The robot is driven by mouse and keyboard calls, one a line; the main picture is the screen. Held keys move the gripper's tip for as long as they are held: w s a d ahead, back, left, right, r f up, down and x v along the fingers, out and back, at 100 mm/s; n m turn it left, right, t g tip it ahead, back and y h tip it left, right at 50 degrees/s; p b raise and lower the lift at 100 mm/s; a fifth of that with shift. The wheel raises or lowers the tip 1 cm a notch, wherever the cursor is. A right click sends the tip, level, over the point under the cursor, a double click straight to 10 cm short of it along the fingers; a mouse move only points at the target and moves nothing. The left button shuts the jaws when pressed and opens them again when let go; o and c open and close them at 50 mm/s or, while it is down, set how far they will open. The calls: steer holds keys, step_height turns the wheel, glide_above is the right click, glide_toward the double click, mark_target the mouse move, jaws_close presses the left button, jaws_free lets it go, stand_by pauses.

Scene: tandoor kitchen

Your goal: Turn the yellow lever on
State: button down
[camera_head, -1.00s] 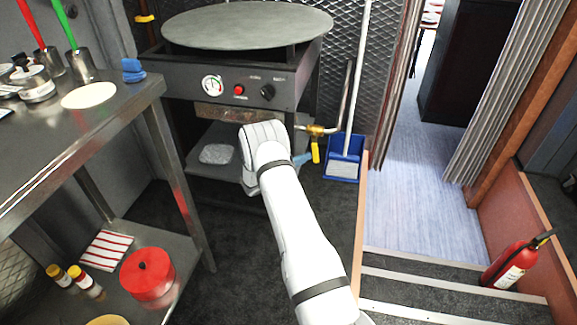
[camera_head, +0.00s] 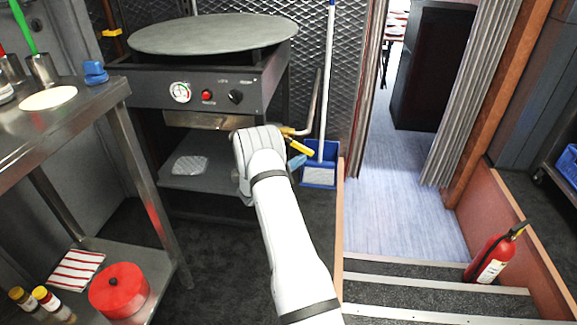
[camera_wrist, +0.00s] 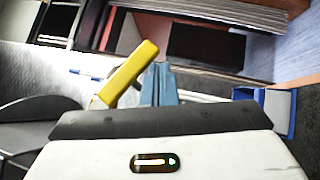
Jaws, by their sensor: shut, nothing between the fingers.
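The yellow lever (camera_head: 301,147) is on a brass valve and pipe at the right side of the black oven stand. It slants down to the right. In the wrist view the yellow lever (camera_wrist: 130,72) stands large and slanted just left of my fingers. My gripper (camera_head: 297,161) shows only its blue fingertips past my white wrist, close below the lever. In the wrist view my gripper (camera_wrist: 160,86) is shut and empty, its fingers beside the lever; whether they touch it I cannot tell. My wrist hides part of the valve.
A blue dustpan (camera_head: 320,172) with a long handle (camera_head: 328,85) stands just right of the lever. The oven stand (camera_head: 215,90) has a lower shelf. A steel table (camera_head: 125,95) is at left. Another yellow handle (camera_head: 112,33) is on the back wall. A red extinguisher (camera_head: 490,258) stands by the steps.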

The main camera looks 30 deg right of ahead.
mark_target(308, 153)
steer(key=shift+s+d+r, duration=0.45)
steer(key=shift+d+r, duration=0.05)
steer(key=shift+r, duration=0.2)
steer(key=shift+s+d+r, duration=0.4)
steer(key=shift+d+r, duration=0.05)
steer(key=shift+r, duration=0.2)
steer(key=shift+s+d+r+n+h, duration=0.1)
steer(key=shift+d+r+n+h, duration=0.05)
steer(key=shift+r+n+h, duration=0.45)
steer(key=shift+f, duration=0.1)
steer(key=shift+b, duration=0.3)
steer(key=s+a+f+b, duration=0.4)
steer(key=s+a+f, duration=0.1)
steer(key=f, duration=0.2)
steer(key=shift+b, duration=0.3)
